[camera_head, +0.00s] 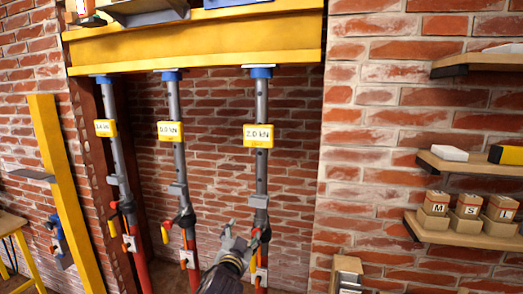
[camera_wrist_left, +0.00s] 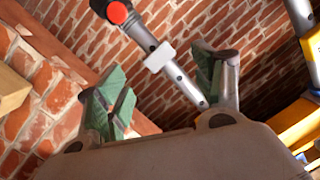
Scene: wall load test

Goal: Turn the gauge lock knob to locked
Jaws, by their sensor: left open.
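My left gripper (camera_head: 242,236) is in front of the lower part of the right-hand prop (camera_head: 261,180), which carries a yellow "2.0 kN" label (camera_head: 258,136). In the left wrist view the same gripper (camera_wrist_left: 160,88) has its green-padded fingers spread, with nothing held between them. A round red knob (camera_wrist_left: 117,13) on a dark mount shows at the top of the wrist view, on a grey tube beyond the fingers and apart from them. I cannot tell for sure whether it is the gauge lock knob, or its setting. My right gripper is not in view.
Two more props, a middle one (camera_head: 175,105) and a left one (camera_head: 110,160), stand under the yellow beam (camera_head: 200,45). Shelves with lettered boxes (camera_head: 436,203) hang on the brick wall at right. A yellow post (camera_head: 62,180) leans at left.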

